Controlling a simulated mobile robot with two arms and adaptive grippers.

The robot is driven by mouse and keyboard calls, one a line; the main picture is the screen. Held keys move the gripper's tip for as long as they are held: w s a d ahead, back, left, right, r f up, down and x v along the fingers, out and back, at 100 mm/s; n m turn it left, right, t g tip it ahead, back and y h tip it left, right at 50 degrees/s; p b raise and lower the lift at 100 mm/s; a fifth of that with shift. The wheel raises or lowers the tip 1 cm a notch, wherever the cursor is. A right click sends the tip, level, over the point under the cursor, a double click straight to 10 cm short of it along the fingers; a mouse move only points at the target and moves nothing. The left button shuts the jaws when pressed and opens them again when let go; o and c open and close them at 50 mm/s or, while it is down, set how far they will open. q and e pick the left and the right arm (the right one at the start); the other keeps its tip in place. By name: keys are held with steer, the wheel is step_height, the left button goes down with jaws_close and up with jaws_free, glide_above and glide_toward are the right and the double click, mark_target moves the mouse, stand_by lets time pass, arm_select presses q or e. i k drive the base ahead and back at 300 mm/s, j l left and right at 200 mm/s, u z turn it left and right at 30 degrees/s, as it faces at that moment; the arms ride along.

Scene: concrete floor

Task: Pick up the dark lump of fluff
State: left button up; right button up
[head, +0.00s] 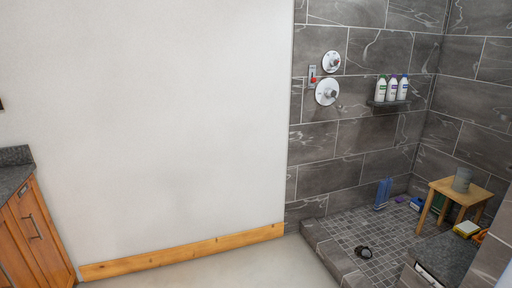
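A small dark lump (363,252) lies on the tiled shower floor, close to the raised front curb. It looks black and roughly rounded, and its texture is too small to make out. Neither of my grippers shows in the head view.
A tiled curb (330,257) edges the shower floor (385,232). Blue bottles (383,192) stand by the back wall. A dark counter (450,258) fills the lower right. The concrete floor (240,268) is clear.

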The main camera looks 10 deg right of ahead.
mark_target(366, 253)
steer(key=i+z, duration=0.45)
steer(key=i+j+z, duration=0.2)
steer(key=z, duration=0.2)
steer(key=i+j+z, duration=0.25)
steer(key=z, duration=0.2)
steer(key=i+j+z, duration=0.25)
steer(key=j+z, duration=0.15)
steer(key=i+z, duration=0.1)
steer(key=z, duration=0.35)
steer(key=i+j+z, duration=0.1)
steer(key=z, duration=0.3)
